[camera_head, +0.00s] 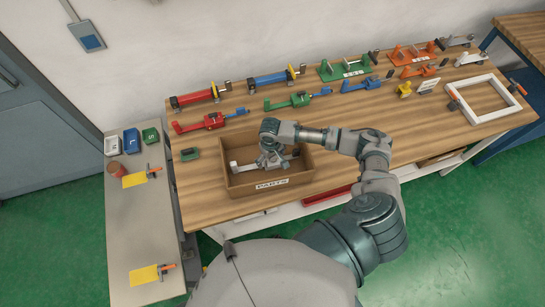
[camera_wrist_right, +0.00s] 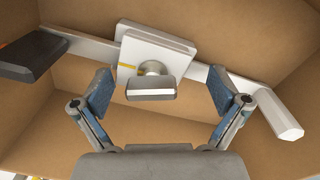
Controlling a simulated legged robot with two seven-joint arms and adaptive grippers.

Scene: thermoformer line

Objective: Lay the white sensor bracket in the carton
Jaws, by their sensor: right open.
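The white sensor bracket (camera_head: 244,168) lies inside the brown carton (camera_head: 238,190), whose front wall carries a "PARTS" label. In the right wrist view the bracket (camera_wrist_right: 155,52) is a long bar with a square white plate, a round metal knob and a grey block in the middle, and a dark end at the left. My right gripper (camera_head: 272,160) is down in the carton over the bracket. In the wrist view its blue-padded fingers (camera_wrist_right: 160,90) are spread apart on either side of the middle part, with gaps visible. My left gripper is out of view.
Several coloured fixtures, including a red one (camera_head: 197,98) and a blue one (camera_head: 272,78), line the back of the wooden table (camera_head: 420,130). A white frame (camera_head: 488,98) lies at the right. A grey side bench (camera_head: 130,225) with bins stands at the left.

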